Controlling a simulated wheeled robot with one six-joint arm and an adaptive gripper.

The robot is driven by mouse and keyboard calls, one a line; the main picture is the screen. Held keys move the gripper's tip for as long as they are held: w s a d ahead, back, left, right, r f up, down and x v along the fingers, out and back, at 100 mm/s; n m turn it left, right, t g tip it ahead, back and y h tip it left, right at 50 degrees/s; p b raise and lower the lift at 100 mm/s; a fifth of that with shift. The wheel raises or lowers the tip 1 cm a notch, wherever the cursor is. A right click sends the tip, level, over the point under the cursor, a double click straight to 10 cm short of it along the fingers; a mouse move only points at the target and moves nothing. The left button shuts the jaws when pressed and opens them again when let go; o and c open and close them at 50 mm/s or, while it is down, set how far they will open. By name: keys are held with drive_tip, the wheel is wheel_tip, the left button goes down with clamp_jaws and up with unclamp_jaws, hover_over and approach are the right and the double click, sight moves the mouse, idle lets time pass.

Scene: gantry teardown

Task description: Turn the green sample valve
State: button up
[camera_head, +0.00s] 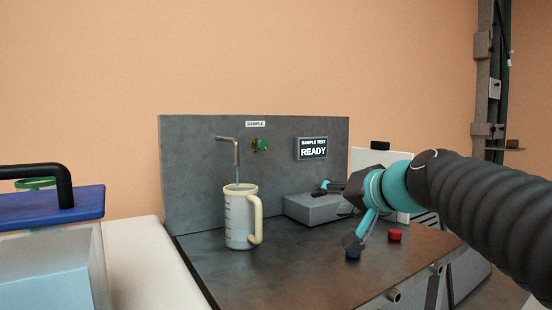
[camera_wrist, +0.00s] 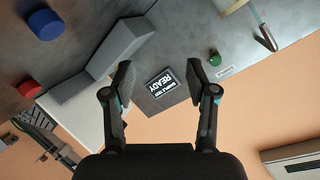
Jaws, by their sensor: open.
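The green sample valve (camera_head: 260,144) is a small knob on the grey upright panel, below a SAMPLE label. It also shows in the wrist view (camera_wrist: 214,58), upper right, just beyond the right finger. My gripper (camera_head: 337,218) is open and empty, in front of the panel and to the right of the valve, apart from it. In the wrist view its fingers (camera_wrist: 160,76) frame the display. A bent metal spout (camera_head: 236,153) is left of the valve. A white measuring jug (camera_head: 238,218) stands upright under it, and a thin pale line runs from spout to jug.
The display (camera_head: 313,148) reads SAMPLE TEST READY. A grey block (camera_head: 310,208) sits against the panel. A red button (camera_head: 395,235) and a blue button (camera_head: 352,256) are on the dark bench top (camera_head: 225,272). A blue lid with a black handle (camera_head: 45,206) is at left.

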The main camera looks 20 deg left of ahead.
sight(263, 146)
drive_tip(key=w+a+r+t+y+b, duration=0.15)
drive_tip(key=w+a+r+y, duration=0.25)
drive_tip(key=w+a+r, duration=0.6)
drive_tip(key=shift+m, duration=0.4)
drive_tip(key=p+x, duration=0.1)
drive_tip(key=x, duration=0.3)
drive_tip(key=s+a+f+p+x, duration=0.1)
drive_tip(key=x, duration=0.3)
drive_tip(key=p+x, duration=0.2)
drive_tip(key=x, duration=0.2)
drive_tip(key=shift+s+a+f, duration=0.15)
drive_tip(key=shift+s+a, duration=0.1)
drive_tip(key=shift+a, duration=0.05)
drive_tip(key=shift+c, duration=0.2)
clamp_jaws()
